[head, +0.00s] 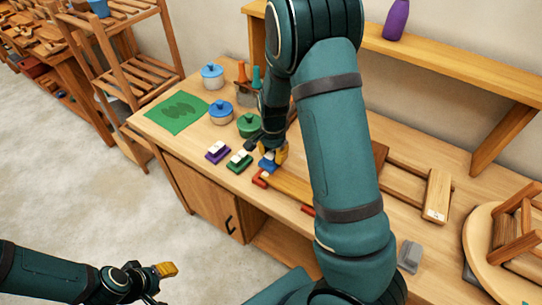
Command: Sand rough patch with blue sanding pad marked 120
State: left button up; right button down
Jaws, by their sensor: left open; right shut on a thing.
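My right gripper (272,153) is shut on a blue sanding pad (267,164) over the workbench, at the left end of a wooden board (291,188). I cannot tell whether the pad touches the board. The number on the pad is too small to read, and the rough patch cannot be made out. A green pad (239,161) and a purple pad (217,152), each with a pale top, lie to the left of the blue one.
Red pieces (260,180) sit at the board's edge. Lidded pots, blue (221,113) and green (249,126), stand behind the pads. A green mat (177,112) lies on the bench (150,126) at left. A wooden frame (405,174), grey block (410,256) and round seat (485,240) are at right.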

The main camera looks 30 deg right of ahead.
notch_tip(320, 180, up, 2)
jog(key=shift+s+p, duration=0.1)
jog(key=shift+p, duration=0.45)
jog(key=shift+r, duration=0.35)
pick_arm(q)
jog(key=v, duration=0.2)
jog(key=shift+w+a+r, duration=0.1)
jog(key=shift+a+r, duration=0.15)
jog(key=shift+r, duration=0.05)
pick_arm(e)
jog(key=shift+f, duration=0.1)
pick_arm(q)
jog(key=shift+p, duration=0.3)
